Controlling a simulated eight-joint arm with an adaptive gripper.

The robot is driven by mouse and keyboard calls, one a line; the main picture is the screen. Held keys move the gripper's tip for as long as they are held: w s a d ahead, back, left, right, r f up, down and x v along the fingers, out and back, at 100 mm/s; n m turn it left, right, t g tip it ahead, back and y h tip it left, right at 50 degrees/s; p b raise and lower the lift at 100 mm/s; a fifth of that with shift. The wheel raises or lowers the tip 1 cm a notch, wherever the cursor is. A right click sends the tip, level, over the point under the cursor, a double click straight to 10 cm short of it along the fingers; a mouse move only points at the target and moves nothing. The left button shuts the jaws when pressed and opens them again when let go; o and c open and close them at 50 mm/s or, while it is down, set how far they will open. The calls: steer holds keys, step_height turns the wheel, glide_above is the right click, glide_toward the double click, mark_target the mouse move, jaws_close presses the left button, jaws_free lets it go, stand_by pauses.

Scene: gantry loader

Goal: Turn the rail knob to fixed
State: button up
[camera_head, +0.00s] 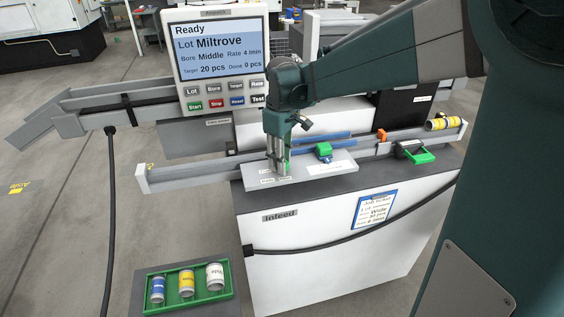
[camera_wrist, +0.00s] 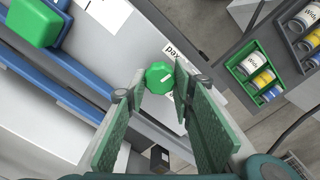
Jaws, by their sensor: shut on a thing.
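The rail knob is a small green faceted knob with a white mark, seen in the wrist view (camera_wrist: 159,76). It sits on a light grey plate (camera_head: 335,178) at the front of the rail. My gripper (camera_head: 279,170) reaches straight down to it, and its two fingers (camera_wrist: 161,80) are closed on the knob's sides. Other small labels lie around the knob in the head view. In that view the fingers hide most of the knob.
A green block (camera_head: 323,149) sits by blue rails right of my gripper. A control panel (camera_head: 222,50) stands behind. A green tray (camera_head: 162,306) of cans is at lower left.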

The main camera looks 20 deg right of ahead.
steer(key=shift+n, duration=0.8)
steer(key=o, duration=0.9)
steer(key=shift+r, duration=0.1)
step_height(320, 180, up, 12)
stand_by(0.6)
